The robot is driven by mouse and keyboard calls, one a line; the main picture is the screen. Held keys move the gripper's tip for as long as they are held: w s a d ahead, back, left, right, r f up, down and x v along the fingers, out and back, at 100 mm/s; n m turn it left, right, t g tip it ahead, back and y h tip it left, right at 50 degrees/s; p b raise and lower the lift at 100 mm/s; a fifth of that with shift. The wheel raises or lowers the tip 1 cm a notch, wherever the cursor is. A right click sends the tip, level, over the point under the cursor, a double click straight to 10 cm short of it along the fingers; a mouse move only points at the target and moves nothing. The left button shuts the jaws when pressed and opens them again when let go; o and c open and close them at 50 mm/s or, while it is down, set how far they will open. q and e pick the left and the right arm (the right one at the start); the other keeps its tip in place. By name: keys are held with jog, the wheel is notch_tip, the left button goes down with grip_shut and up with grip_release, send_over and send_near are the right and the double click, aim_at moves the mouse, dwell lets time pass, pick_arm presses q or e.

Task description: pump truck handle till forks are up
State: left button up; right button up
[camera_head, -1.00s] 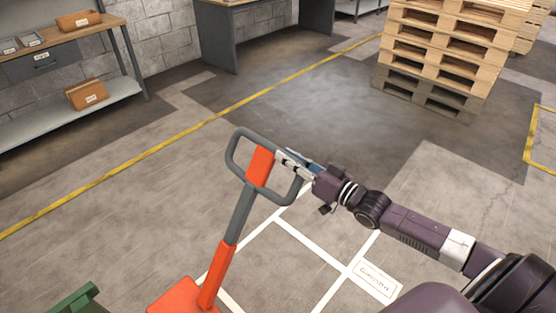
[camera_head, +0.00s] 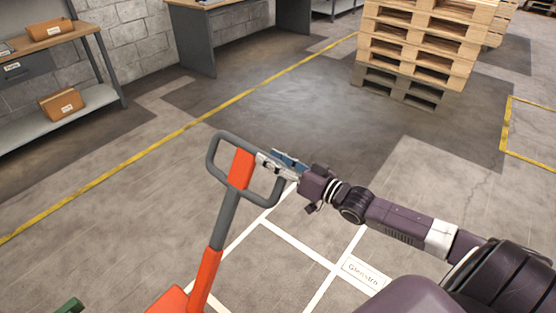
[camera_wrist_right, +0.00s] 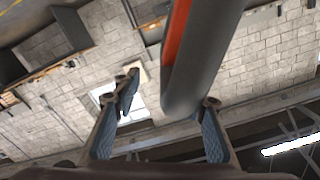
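The pump truck's handle is a dark grey loop (camera_head: 214,157) with an orange-red centre piece, on a grey and orange-red shaft (camera_head: 225,215). The shaft leans up and right from an orange-red base (camera_head: 170,301) at the bottom edge. The forks are not in view. My right gripper (camera_head: 270,160) is at the loop's upper right corner. In the right wrist view, my right gripper's fingers (camera_wrist_right: 170,90) are spread apart. A thick grey bar of the handle (camera_wrist_right: 208,50) reaches down between them, nearer the right finger; contact is unclear. My left gripper is not in view.
A stack of wooden pallets (camera_head: 425,45) stands at the back right. A shelf bench (camera_head: 60,115) with boxes is at the left, and a grey desk (camera_head: 190,45) at the back. A green object (camera_head: 70,306) shows at the bottom left. Floor around the handle is clear.

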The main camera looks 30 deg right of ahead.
jog(key=shift+s+d+f, duration=0.2)
jog(key=shift+s, duration=0.3)
jog(key=v, duration=1.1)
jog(key=shift+r, duration=0.25)
